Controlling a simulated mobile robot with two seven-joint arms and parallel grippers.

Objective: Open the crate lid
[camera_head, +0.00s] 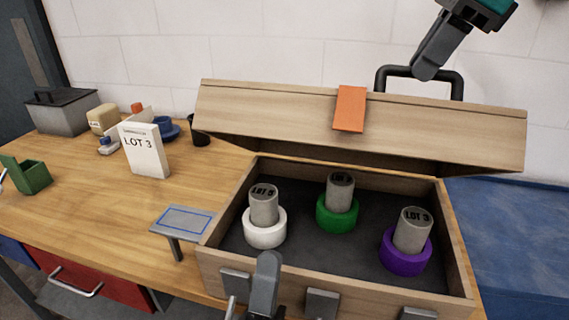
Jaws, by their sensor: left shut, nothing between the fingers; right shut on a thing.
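The wooden crate (335,275) stands on the workbench with its lid (270,112) raised and tilted above the back, so the inside is visible. A black handle (455,80) sticks up behind the lid's right half. My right gripper (428,70) comes from the top right and is shut on this handle. My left gripper (264,280) is shut and empty, low in front of the crate's front wall, near its latch plates (322,302). Part of the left gripper is cut off by the lower edge.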

